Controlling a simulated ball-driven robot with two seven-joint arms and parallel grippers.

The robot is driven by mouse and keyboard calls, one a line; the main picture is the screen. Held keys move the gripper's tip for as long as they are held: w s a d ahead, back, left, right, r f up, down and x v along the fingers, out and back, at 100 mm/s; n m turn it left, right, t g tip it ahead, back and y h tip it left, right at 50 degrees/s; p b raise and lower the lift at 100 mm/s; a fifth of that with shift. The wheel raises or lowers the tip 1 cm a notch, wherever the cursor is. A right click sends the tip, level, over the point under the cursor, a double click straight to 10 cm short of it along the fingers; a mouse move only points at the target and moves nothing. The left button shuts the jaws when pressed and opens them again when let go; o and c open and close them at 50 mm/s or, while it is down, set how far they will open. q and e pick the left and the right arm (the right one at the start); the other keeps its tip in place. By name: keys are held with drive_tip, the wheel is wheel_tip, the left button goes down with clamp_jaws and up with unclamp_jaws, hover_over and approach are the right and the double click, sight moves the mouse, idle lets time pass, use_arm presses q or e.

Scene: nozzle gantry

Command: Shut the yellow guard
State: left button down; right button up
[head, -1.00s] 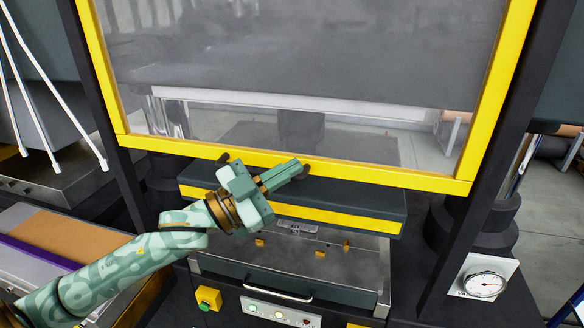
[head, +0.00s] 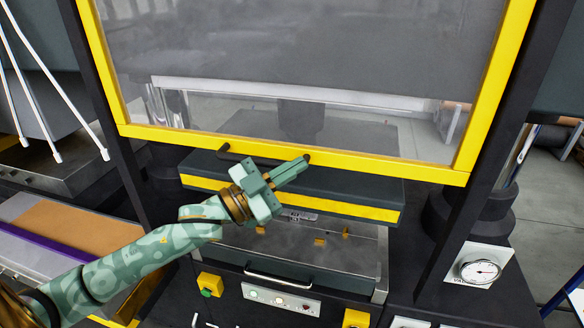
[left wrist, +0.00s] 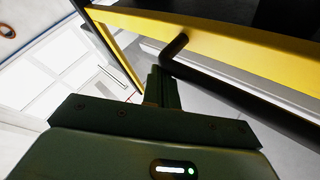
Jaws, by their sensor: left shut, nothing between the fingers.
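The yellow guard (head: 370,168) is a yellow frame around a clear pane, standing upright in front of the press. Its bottom bar is above the lower press opening. A dark bar handle (head: 262,158) is fixed along that bottom bar, and it also shows in the left wrist view (left wrist: 182,48). My left gripper (head: 306,160) is shut and empty. Its fingertips are at the handle's right end in the head view, close to the yellow bar; I cannot tell whether they touch. In the left wrist view the fingers (left wrist: 157,82) are beside the handle. My right gripper is not in view.
Below the guard is a dark block with a yellow stripe (head: 350,208) and a grey tray. Under it are a green button on a yellow box (head: 209,285) and a panel with lights (head: 281,299). A round gauge (head: 479,271) is at the right. Dark posts flank the guard.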

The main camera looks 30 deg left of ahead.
use_arm(q)
wheel_tip(320, 180, down, 40)
drive_tip(key=b, duration=2.4)
drive_tip(key=shift+f, duration=0.35)
